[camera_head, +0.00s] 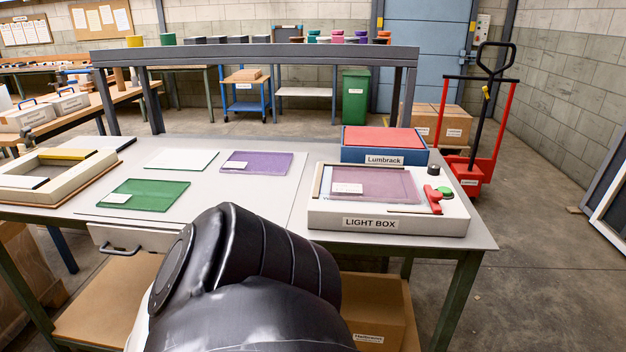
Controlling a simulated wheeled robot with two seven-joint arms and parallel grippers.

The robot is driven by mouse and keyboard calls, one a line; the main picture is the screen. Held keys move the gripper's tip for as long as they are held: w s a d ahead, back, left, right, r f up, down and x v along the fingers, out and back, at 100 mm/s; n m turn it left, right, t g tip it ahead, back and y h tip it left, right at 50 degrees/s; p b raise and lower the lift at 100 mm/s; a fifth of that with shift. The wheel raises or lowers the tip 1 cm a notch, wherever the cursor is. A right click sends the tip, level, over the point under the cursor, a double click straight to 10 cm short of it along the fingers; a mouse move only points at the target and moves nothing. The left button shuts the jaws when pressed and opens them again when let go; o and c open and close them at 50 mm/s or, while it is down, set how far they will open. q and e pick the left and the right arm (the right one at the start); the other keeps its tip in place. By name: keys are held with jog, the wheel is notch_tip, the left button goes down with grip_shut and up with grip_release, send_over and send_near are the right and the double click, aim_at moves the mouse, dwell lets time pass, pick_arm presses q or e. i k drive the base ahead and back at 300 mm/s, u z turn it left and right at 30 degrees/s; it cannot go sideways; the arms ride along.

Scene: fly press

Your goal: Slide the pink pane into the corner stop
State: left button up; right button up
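The pink pane (388,184) lies flat on the top of the light box (440,216) at the right of the table, with a white label near its left side. The corner stop (318,181) shows as a thin strip along the left of the light box top and another behind the pane. The pane is close to both strips; I cannot tell whether it touches them. A large black link of my arm fills the lower middle of the view. Neither of my grippers is in view.
A red toggle clamp (433,199), a green button (445,191) and a black knob (433,169) sit right of the pane. The Lumbrack box (384,158) stands behind. Green (143,195), purple (270,163) and clear (181,160) panes lie on the table leftward.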

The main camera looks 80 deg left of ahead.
aim_at(351, 184)
jog(key=u, duration=3.25)
jog(key=i, duration=0.65)
jog(key=z, duration=1.45)
jog(key=i, duration=0.25)
jog(key=u, duration=0.1)
